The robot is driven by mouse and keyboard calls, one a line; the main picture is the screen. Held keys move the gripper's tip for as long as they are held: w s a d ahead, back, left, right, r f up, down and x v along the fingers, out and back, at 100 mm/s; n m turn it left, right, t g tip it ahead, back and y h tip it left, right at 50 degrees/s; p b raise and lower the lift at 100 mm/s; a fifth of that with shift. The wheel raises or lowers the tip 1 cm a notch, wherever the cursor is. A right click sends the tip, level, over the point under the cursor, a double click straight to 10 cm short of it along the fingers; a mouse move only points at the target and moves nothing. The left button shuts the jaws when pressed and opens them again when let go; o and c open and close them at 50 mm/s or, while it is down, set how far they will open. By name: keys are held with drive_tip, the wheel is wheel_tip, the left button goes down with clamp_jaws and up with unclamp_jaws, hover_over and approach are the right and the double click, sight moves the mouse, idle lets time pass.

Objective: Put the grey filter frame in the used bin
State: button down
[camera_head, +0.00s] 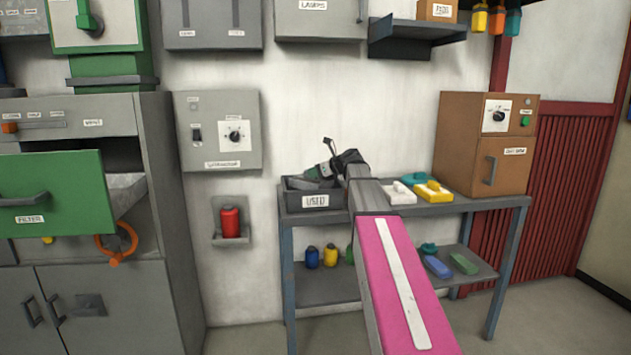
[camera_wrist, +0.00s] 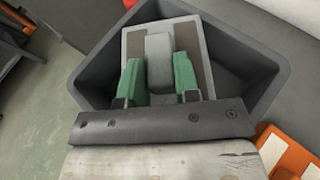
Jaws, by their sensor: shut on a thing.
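The grey filter frame (camera_wrist: 158,46) shows in the wrist view as a light grey border around a brown panel, with a grey block at its middle. My gripper (camera_wrist: 159,75) has its green fingers shut on that block. The frame is within the outline of the dark grey used bin (camera_wrist: 262,78); I cannot tell whether it touches the bin's floor. In the head view the bin (camera_head: 315,201), labelled USED, stands on the bench's left end. My gripper (camera_head: 322,174) is over it there, partly hidden by my arm.
The bench (camera_head: 440,208) also holds white and yellow blocks (camera_head: 432,191) right of my arm and a brown oven-like cabinet (camera_head: 487,143). A lower shelf holds several small coloured items. At the left, a green drawer (camera_head: 60,195) labelled FILTER stands open.

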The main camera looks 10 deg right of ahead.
sight(317, 179)
drive_tip(key=shift+f, duration=1.5)
drive_tip(key=shift+f, duration=0.65)
drive_tip(key=c, duration=0.8)
unclamp_jaws()
drive_tip(key=shift+c, duration=0.2)
drive_tip(key=shift+r, duration=0.15)
drive_tip(key=shift+r, duration=0.3)
drive_tip(key=v, duration=1.2)
drive_tip(key=shift+r, duration=0.25)
